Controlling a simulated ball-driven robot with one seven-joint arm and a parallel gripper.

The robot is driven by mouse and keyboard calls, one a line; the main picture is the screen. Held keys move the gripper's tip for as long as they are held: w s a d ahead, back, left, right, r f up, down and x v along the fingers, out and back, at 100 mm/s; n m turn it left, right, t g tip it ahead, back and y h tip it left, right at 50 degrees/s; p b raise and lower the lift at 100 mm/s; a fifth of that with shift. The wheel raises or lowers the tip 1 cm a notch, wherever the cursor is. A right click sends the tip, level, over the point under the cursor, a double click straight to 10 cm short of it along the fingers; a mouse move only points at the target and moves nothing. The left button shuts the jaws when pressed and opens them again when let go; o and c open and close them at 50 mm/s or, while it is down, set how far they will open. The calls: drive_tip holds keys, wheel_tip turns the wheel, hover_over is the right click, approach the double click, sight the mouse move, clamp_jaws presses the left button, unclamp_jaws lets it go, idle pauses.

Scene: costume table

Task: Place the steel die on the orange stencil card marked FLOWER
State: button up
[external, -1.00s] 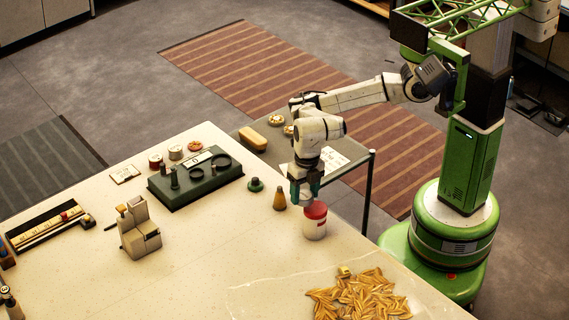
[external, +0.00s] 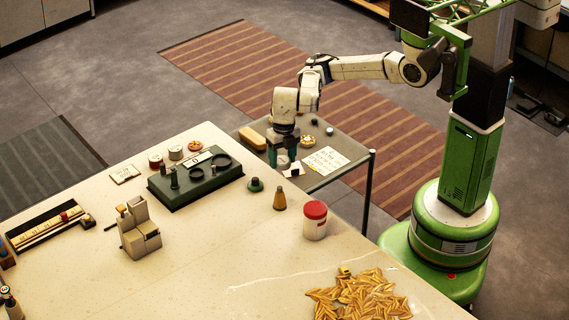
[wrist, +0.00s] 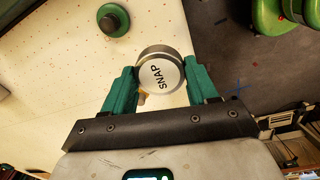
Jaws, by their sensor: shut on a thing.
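My gripper (external: 284,158) is over the left part of the low side table, just past the far edge of the big table. In the wrist view, my gripper (wrist: 162,70) is shut on a round steel piece marked SNAP (wrist: 160,76), a short metal cylinder with a pale face, held between the green fingers. In the external view the piece is mostly hidden by the fingers. I cannot make out an orange card marked FLOWER in either view. A small white card with a dark thing on it (external: 294,171) lies just right of the gripper.
The side table (external: 345,177) also holds a tan block (external: 252,138), a round patterned piece (external: 307,141) and a written sheet (external: 325,160).

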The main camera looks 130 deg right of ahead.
drive_tip(key=s+d+f+p, duration=0.1)
drive_tip(key=s+d+p, duration=0.1)
drive_tip(key=s+d, duration=0.4)
drive_tip(key=s+d+f+p, duration=0.1)
drive_tip(key=s+d+p, duration=0.2)
drive_tip(key=s, duration=0.6)
drive_tip(key=s+a+p, duration=0.1)
drive_tip(key=s+p, duration=0.3)
drive_tip(key=s, duration=1)
drive_tip(key=b, duration=0.3)
hover_over(292, 167)
drive_tip(key=a, duration=0.1)
drive_tip(key=f, duration=1.2)
drive_tip(key=shift+w+f, duration=0.2)
drive_tip(key=shift+w, duration=0.15)
drive_tip(key=shift+f, duration=0.35)
